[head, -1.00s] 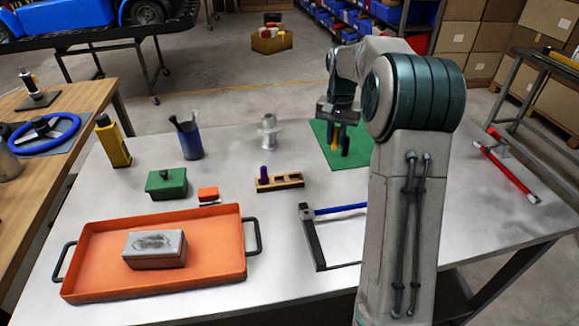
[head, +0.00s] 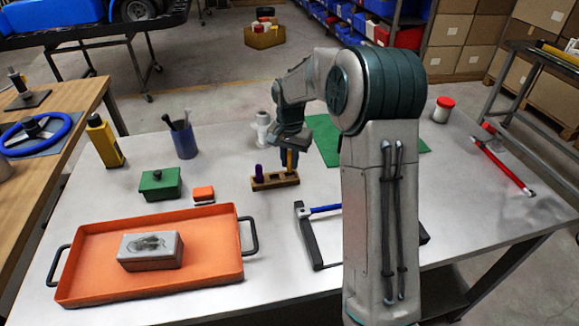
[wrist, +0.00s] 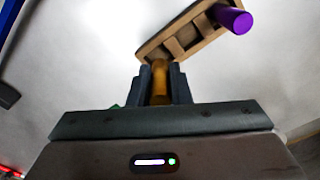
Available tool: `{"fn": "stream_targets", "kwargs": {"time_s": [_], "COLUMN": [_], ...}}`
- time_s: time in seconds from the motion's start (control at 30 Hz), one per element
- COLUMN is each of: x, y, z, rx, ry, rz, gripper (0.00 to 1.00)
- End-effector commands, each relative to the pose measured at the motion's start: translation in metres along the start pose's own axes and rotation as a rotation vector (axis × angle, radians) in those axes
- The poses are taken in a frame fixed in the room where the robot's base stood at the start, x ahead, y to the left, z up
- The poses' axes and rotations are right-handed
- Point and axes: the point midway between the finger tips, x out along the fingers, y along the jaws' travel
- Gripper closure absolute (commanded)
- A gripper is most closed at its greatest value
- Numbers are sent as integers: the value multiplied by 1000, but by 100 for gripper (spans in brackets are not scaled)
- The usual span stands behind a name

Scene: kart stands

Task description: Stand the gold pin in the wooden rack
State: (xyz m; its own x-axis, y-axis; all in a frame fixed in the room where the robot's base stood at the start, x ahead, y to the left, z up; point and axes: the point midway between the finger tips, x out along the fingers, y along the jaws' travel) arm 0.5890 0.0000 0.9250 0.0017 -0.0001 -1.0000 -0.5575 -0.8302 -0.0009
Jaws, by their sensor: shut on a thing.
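The wooden rack (head: 264,184) lies on the grey table, with a purple pin (head: 259,171) upright at its left end. The rack (wrist: 145,53) and purple pin (wrist: 235,19) also show in the wrist view. My gripper (head: 290,150) is shut on the gold pin (head: 291,161), which is upright over the rack's right end in the head view. In the wrist view, the gold pin (wrist: 159,84) sits between the two dark fingers, by the rack's near end. I cannot tell whether its lower end is above, beside or inside a hole.
A silver flanged part (head: 262,128) stands behind the rack, and a blue cup (head: 184,141) stands further left. An orange block (head: 203,194) and orange tray (head: 80,262) lie left. A green mat (head: 325,135) is behind.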

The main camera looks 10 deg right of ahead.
Motion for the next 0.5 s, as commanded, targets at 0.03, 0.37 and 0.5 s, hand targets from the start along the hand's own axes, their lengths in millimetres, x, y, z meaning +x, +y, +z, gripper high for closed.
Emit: {"fn": "stream_targets", "kwargs": {"time_s": [0.03,0.37,0.5], "x": [8,30,32], "y": [1,0,0], "z": [1,0,0], "rx": [-1,-1,-1], "ry": [-4,0,0], "rz": [2,1,1], "gripper": [100,100,100]}}
